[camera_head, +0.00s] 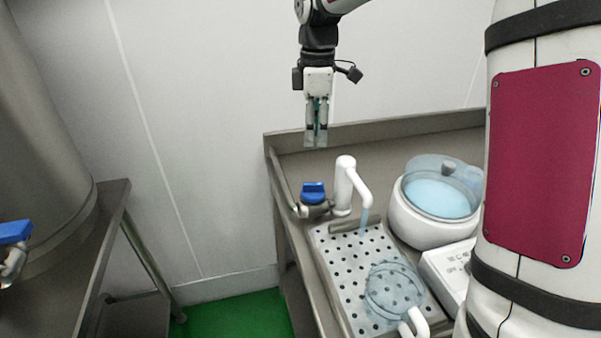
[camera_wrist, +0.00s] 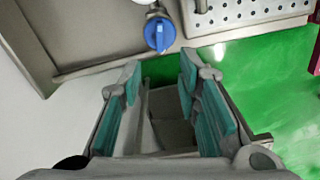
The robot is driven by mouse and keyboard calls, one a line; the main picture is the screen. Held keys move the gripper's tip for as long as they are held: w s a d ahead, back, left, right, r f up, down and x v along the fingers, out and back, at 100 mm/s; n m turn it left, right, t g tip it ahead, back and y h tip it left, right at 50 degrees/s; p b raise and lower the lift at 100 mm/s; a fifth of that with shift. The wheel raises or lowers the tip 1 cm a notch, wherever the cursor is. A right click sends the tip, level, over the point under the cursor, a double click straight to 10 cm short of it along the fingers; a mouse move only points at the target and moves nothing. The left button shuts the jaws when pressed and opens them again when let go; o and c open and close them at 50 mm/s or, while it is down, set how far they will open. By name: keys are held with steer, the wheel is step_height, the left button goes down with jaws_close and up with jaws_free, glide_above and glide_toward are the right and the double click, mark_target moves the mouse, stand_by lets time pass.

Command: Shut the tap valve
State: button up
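The blue tap valve handle (camera_head: 313,191) sits on a metal fitting left of the white tap (camera_head: 346,182) at the sink counter. A pale blue stream (camera_head: 364,219) shows below the spout. A clear jug (camera_head: 394,289) with a white handle stands on the perforated drain tray (camera_head: 342,262). My gripper (camera_head: 316,140) hangs fingers down above and behind the valve, apart from it. In the wrist view my gripper (camera_wrist: 160,78) has a gap between its teal-padded fingers and holds nothing. The blue handle (camera_wrist: 159,34) lies beyond the fingertips there.
A white round pot (camera_head: 421,223) with a clear lid stands right of the tap. A white keypad device (camera_head: 449,272) is in front of it. At left, a metal table (camera_head: 97,222) bears a large steel vessel (camera_head: 42,130) and another blue valve handle (camera_head: 15,231).

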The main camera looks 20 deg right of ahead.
mark_target(313, 183)
step_height(313, 183, down, 14)
steer(key=shift+r+b, duration=0.1)
steer(key=shift+b, duration=0.2)
stand_by(0.3)
jaws_close()
